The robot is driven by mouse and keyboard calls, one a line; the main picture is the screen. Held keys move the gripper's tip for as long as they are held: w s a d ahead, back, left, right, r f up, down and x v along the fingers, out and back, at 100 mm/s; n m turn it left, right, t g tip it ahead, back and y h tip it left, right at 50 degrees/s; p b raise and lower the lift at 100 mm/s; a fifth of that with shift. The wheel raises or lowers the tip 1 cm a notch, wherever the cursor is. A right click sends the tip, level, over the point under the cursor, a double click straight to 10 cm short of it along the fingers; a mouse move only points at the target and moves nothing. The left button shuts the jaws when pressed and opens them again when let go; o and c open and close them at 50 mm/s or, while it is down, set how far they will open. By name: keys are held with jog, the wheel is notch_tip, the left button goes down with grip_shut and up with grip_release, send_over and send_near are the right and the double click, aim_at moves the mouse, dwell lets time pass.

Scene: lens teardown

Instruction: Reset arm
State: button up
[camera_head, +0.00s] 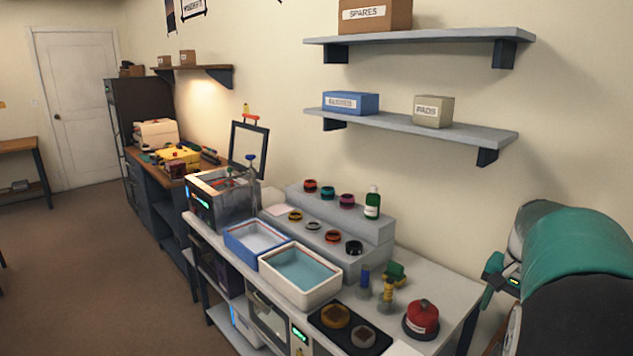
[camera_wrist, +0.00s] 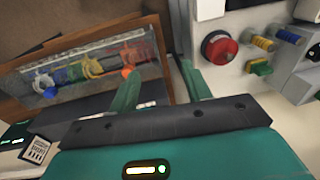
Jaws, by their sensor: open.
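My gripper (camera_head: 487,286) is at the right end of the grey bench (camera_head: 437,293) in the head view, beside the near part of my teal arm. It is partly edge-on there. In the wrist view my gripper (camera_wrist: 160,85) shows two green fingers standing apart. Nothing is held between them. A red round-topped object (camera_head: 421,318) stands on the bench to the left of my gripper; a red round object also shows in the wrist view (camera_wrist: 218,47), right of the fingers.
A white tub (camera_head: 262,265), blue tray (camera_head: 228,234) and stepped stand (camera_head: 377,221) with several rings and a green bottle (camera_head: 372,203) fill the bench. Shelves (camera_head: 460,134) hang above. A clear case (camera_wrist: 35,95) with coloured parts lies left of the fingers. Open floor (camera_head: 100,270) is left.

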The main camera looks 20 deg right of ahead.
jog(key=a+r+n+t, duration=0.25)
jog(key=a+n, duration=0.35)
jog(key=a, duration=1.2)
jog(key=s+a+n+t, duration=0.1)
jog(key=s+a+n, duration=0.2)
jog(key=a, duration=0.5)
jog(key=s+a+f+n, duration=0.1)
jog(key=s+a+n, duration=0.2)
jog(key=s+a, duration=0.2)
jog(key=a, duration=0.3)
jog(key=shift+a+f+t, duration=0.25)
jog(key=shift+t, duration=0.1)
jog(key=shift+c, duration=0.4)
jog(key=shift+c, duration=1)
jog(key=shift+d, duration=0.15)
